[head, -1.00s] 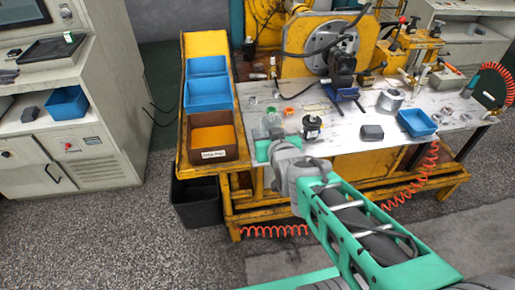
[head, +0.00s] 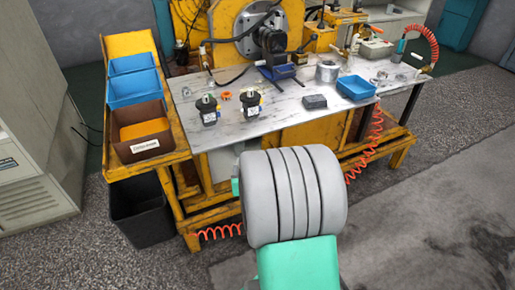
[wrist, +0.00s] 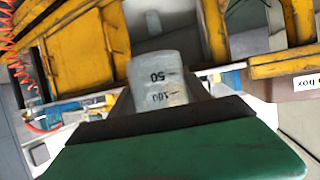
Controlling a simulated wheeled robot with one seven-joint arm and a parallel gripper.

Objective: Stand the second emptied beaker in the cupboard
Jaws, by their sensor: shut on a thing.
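A clear beaker (wrist: 158,75) with dark 50 and 100 marks shows in the wrist view, held in my gripper (wrist: 165,118). It looks empty, and its far end points away from the camera. In the head view my grey ribbed wrist and arm cover the gripper and the beaker; only a small teal edge shows at their left. A grey cabinet (head: 32,160) is cut off at the left of the head view. I cannot tell whether it is the cupboard, and no open cupboard shows.
A brown box (head: 140,132) and blue bins (head: 134,88) stand on the left rack. A black bin (head: 142,210) is below. Floor is clear at right.

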